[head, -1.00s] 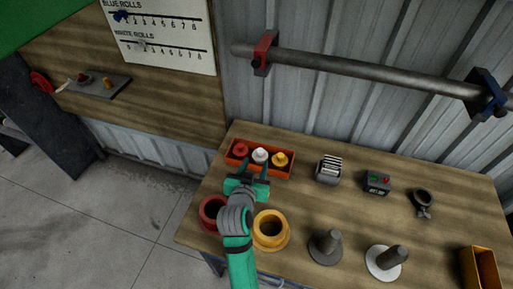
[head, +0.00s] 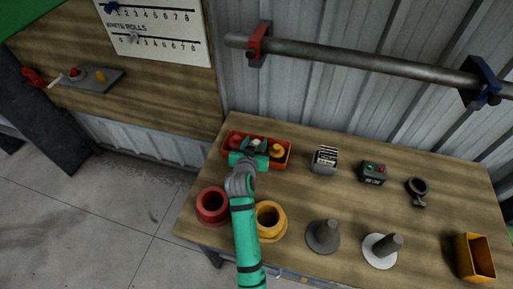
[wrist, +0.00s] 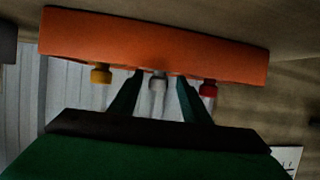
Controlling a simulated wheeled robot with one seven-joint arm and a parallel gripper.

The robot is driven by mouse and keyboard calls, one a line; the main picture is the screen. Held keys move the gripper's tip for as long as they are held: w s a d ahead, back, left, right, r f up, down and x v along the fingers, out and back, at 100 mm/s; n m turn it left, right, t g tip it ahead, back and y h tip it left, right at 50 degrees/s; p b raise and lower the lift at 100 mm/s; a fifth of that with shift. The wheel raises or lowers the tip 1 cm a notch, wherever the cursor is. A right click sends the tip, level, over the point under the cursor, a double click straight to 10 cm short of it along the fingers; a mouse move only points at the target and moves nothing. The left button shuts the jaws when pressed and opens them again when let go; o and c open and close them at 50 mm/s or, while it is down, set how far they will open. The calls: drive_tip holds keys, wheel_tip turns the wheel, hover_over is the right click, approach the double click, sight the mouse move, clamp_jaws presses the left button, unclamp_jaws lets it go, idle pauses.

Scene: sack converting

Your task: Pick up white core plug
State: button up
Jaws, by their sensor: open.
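The white core plug (head: 256,141) is in the middle of the orange tray, mostly hidden by my gripper in the head view. In the wrist view the white plug (wrist: 158,84) is between my two fingers, with a small gap showing on each side. My gripper (head: 254,146) is open over the tray; its fingers (wrist: 160,80) straddle the plug in the wrist view. The red plug (head: 235,141) is left of it and the yellow plug (head: 277,151) right of it.
The orange tray (head: 287,162) sits at the back left of the wooden table. A red flanged ring (head: 212,206) and a yellow one (head: 270,221) stand in front. A card holder (head: 325,159) and a button box (head: 373,172) stand to the right.

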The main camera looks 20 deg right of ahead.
drive_tip(key=shift+d, duration=0.1)
drive_tip(key=c, duration=1)
drive_tip(key=shift+d, duration=0.1)
clamp_jaws()
